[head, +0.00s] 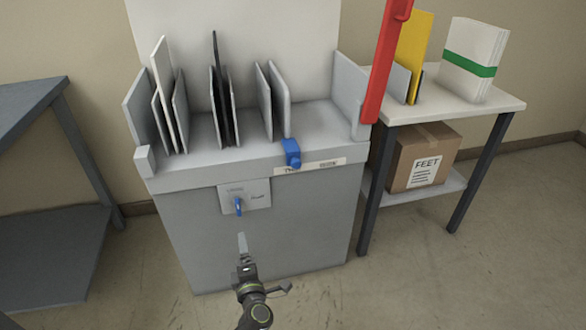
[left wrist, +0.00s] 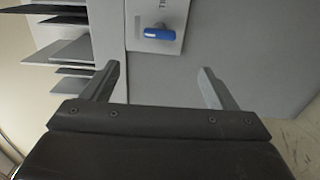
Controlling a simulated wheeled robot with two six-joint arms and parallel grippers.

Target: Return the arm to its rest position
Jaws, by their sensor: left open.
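My left gripper (head: 243,252) is in front of the grey laminator cabinet (head: 290,235), below its blue switch (head: 238,206). The switch sits on a small pale plate on the cabinet's front. In the left wrist view my left gripper (left wrist: 162,85) has its two fingers wide apart with nothing between them. The blue switch (left wrist: 158,33) shows beyond the fingers, apart from them. My right gripper is in neither view.
A red bar (head: 385,65) stands at the cabinet's right. A side table (head: 450,107) holds a yellow board and a white stack with a green band, above a cardboard box (head: 420,157). A dark table (head: 30,105) stands left. Floor shows between them.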

